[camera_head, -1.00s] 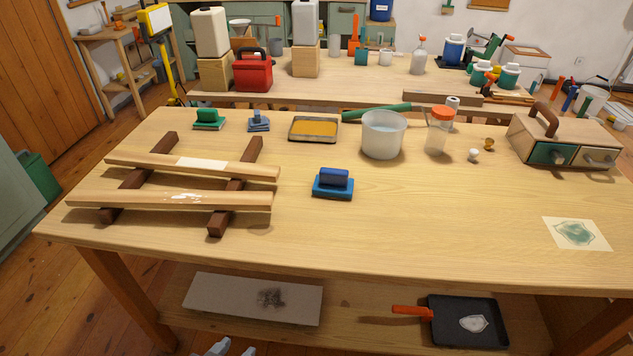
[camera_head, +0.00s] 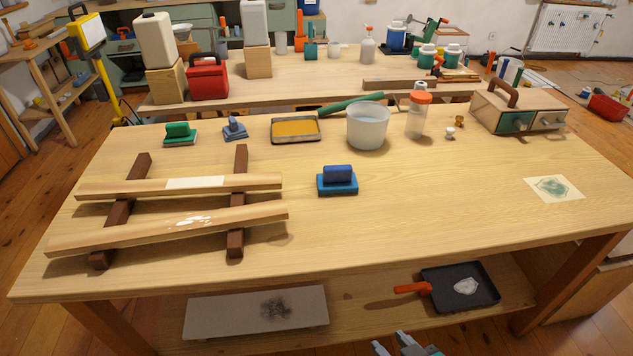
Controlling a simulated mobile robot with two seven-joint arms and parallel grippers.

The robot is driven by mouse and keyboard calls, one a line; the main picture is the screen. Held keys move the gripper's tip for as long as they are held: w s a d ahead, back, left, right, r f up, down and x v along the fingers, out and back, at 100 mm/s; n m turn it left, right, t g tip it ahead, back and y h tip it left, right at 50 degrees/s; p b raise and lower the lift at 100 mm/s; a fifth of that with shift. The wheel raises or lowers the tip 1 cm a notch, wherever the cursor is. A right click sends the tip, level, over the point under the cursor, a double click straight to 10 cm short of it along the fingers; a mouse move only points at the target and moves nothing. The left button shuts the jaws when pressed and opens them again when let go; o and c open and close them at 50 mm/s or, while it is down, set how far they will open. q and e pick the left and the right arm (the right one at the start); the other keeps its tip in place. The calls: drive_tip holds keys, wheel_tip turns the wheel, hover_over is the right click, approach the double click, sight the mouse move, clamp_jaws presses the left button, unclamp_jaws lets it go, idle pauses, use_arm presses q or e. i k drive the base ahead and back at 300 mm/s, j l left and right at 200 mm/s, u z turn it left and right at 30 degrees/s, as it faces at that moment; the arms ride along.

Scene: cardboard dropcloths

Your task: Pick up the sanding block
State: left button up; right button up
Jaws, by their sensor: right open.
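Several handled blocks stand on the wooden workbench (camera_head: 450,215), and I cannot tell for sure which is the sanding block. A blue block with a dark blue grip (camera_head: 338,181) sits near the middle of the bench. A green-handled block (camera_head: 180,134) and a smaller blue-grey one (camera_head: 235,129) sit at the back left. My right gripper (camera_head: 405,345) shows only in part at the bottom edge, open, low in front of the bench and well away from all the blocks. My left gripper is out of view.
Two pale wooden strips lie on dark brown supports (camera_head: 236,200) at the left. A yellow tray (camera_head: 295,130), a translucent bucket (camera_head: 368,128), an orange-lidded jar (camera_head: 418,116) and a drawer box (camera_head: 518,108) line the back. The bench's front right is mostly clear.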

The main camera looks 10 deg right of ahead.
sight(334, 179)
drive_tip(key=i+j, duration=0.1)
drive_tip(key=j, duration=1.45)
